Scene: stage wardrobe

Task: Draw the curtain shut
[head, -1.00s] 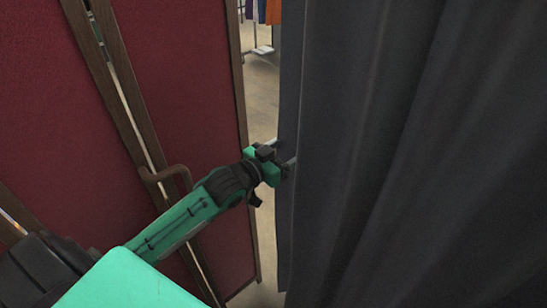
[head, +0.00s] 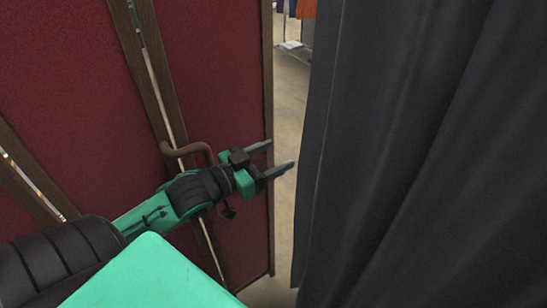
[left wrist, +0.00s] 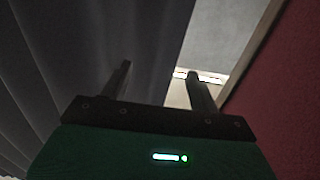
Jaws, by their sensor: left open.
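The dark grey curtain (head: 400,150) hangs in folds and fills the right half of the head view. Its left edge hangs free beside a narrow gap. My left gripper (head: 282,157) is open and empty, with its fingers pointing right toward that edge, a little apart from it. In the left wrist view the curtain (left wrist: 60,60) fills the left side and upper middle, behind the open fingers (left wrist: 160,75). My right gripper is not in view.
A dark red folding screen (head: 215,75) with brown wooden frames and a brown handle (head: 188,150) stands at the left, close behind my left arm. Through the gap, bare floor (head: 290,105) and a rack with hanging clothes (head: 303,8) show.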

